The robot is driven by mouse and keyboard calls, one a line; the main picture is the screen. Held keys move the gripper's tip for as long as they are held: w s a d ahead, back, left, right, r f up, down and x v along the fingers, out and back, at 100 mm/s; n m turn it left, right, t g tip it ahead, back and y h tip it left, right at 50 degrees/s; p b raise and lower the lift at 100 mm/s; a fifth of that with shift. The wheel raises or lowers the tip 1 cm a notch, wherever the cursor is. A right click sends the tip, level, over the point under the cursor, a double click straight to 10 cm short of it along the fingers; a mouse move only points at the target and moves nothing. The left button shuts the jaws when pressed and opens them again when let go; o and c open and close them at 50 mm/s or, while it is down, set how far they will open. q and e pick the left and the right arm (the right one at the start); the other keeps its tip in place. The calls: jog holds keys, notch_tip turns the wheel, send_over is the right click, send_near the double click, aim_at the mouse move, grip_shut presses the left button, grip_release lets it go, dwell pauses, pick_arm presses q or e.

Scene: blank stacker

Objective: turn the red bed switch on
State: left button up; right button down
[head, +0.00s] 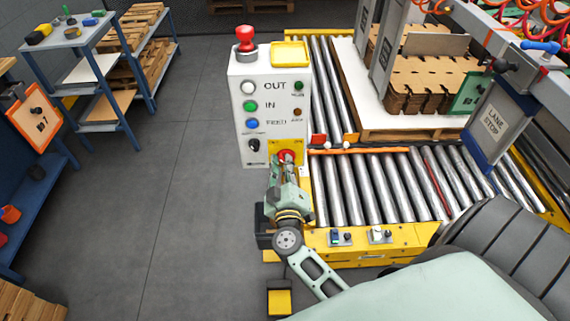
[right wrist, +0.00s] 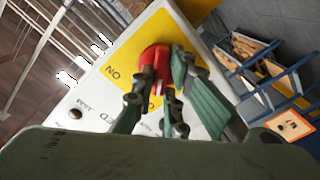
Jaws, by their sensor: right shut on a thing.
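The red bed switch (head: 288,154) sits on a yellow plate low on the front of a white control box (head: 263,75). In the right wrist view the red switch (right wrist: 154,58) is a round red part with "ON" printed beside it on the yellow plate (right wrist: 131,60). My right gripper (head: 285,163) reaches up to it from below, its green fingers (right wrist: 168,88) shut on the switch and covering part of it. The exact angle of the switch is hard to tell. My left gripper is not in view.
Above the switch are white, green and blue buttons, a black knob (head: 254,145) and a red mushroom button (head: 245,38) on top. A roller conveyor (head: 385,185) with a yellow frame lies right of the box. The floor (head: 180,190) to the left is clear.

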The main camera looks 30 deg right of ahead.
jog(key=shift+s+d+f+m+p, duration=0.15)
jog(key=shift+m+p, duration=0.5)
jog(key=shift+m, duration=3.7)
jog(key=shift+s+d+r+m+p, duration=0.15)
jog(key=shift+m+p, duration=0.45)
jog(key=shift+m, duration=3.75)
jog(key=shift+w+f, duration=0.1)
jog(key=c, duration=1.8)
grip_release()
jog(key=shift+o, duration=0.2)
